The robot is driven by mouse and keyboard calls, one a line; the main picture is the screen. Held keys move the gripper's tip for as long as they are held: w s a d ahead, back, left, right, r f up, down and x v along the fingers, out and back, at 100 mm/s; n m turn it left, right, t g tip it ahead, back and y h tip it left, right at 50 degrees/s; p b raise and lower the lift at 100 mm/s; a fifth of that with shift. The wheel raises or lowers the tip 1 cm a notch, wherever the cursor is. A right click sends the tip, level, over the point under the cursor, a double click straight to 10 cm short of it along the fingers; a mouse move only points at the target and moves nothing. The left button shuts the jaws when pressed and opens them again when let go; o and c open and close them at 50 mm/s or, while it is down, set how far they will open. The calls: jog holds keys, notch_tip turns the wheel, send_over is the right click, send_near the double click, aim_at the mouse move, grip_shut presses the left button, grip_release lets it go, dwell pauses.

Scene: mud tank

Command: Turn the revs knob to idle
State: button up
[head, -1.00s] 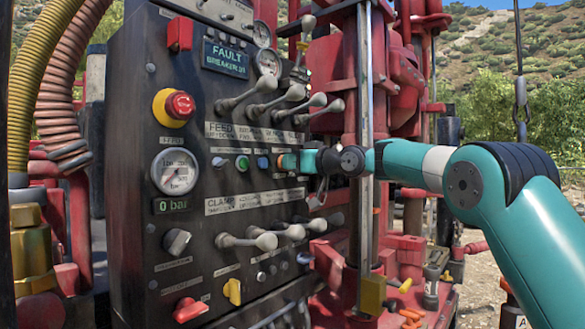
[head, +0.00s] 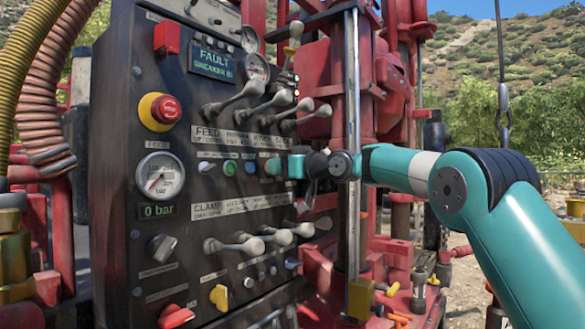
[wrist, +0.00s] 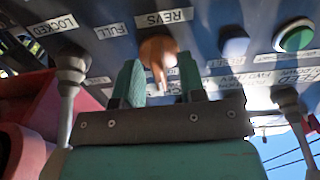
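The revs knob (wrist: 158,52) is orange and sits on the dark panel below the REVS label (wrist: 165,18) in the wrist view. Its narrow end points down in that view, toward the gap between my fingers. A FULL label (wrist: 117,30) is at its left. A partly hidden label lies just below it. My gripper (wrist: 160,64) is open, with one teal fingertip on each side of the knob; I cannot tell whether they touch it. In the head view my gripper (head: 273,167) is at the panel's right edge and hides the knob.
Levers (head: 262,108) stick out above my gripper, and more levers (head: 272,237) below it. A green button (wrist: 297,38) and a blue one (wrist: 234,42) are right of the knob in the wrist view. A vertical metal post (head: 352,130) stands close by my arm.

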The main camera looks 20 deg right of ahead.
jog(key=b+v, duration=0.6)
jog(key=v, duration=1.1)
jog(key=shift+s, duration=0.1)
